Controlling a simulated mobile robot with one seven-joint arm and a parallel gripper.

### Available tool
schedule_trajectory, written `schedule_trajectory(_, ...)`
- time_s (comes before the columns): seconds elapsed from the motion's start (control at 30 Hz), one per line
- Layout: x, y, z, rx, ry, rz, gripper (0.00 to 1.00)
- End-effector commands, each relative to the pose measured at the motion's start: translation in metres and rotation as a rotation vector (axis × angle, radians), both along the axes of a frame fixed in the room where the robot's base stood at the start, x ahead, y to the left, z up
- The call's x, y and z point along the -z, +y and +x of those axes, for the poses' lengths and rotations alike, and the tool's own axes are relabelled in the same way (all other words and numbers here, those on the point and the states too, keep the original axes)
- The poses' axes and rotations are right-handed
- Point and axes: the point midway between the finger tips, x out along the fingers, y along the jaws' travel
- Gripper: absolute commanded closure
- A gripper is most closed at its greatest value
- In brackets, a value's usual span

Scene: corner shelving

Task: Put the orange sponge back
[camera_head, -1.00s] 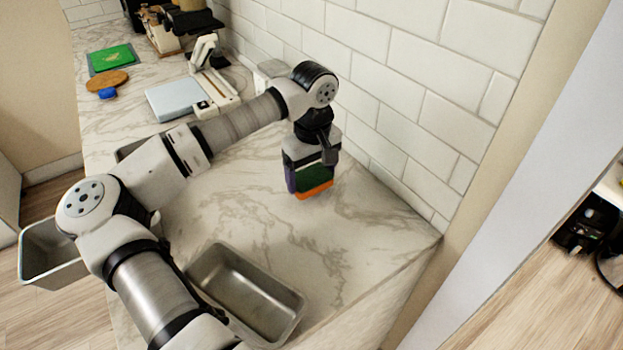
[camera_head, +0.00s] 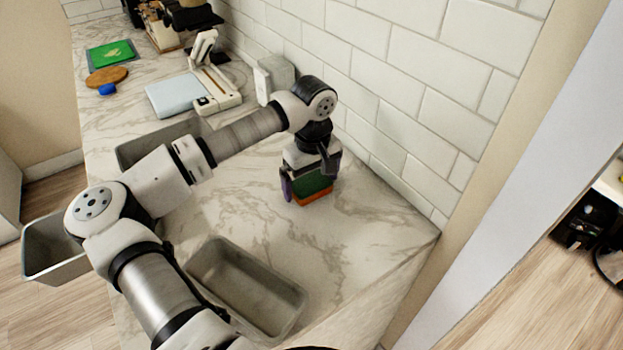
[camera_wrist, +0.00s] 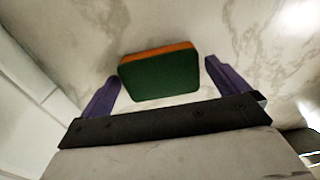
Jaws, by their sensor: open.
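The sponge (camera_head: 312,197) has an orange layer and a green layer. In the head view it is at the counter's right part near the tiled wall, beneath my gripper (camera_head: 310,182). In the wrist view the sponge (camera_wrist: 158,76) lies between the two purple fingers of my gripper (camera_wrist: 162,72), green face towards the camera and orange edge beyond. A gap shows on both sides, so the fingers are open and apart from it. The marble counter (camera_head: 370,220) shows around the sponge. In the head view my gripper hides the sponge's upper part.
An empty metal tray (camera_head: 296,300) is at the counter's front, and another (camera_head: 130,150) is partly behind my arm. A metal bin (camera_head: 45,250) is at the left. A scale (camera_head: 175,97), white device (camera_head: 215,85) and green board (camera_head: 110,53) stand farther back. The right counter corner is clear.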

Motion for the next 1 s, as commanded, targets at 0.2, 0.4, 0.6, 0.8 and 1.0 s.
schedule_trajectory(0.2,-0.013,0.000,0.001,-0.001,-0.002,0.002,0.00)
schedule_trajectory(0.4,-0.056,-0.001,0.001,-0.001,-0.006,0.002,0.00)
schedule_trajectory(0.6,-0.096,-0.002,0.000,0.001,-0.003,0.001,0.00)
schedule_trajectory(0.8,-0.119,-0.002,-0.001,0.000,-0.001,0.000,0.00)
schedule_trajectory(1.0,-0.123,-0.002,-0.001,0.000,0.000,-0.001,0.00)
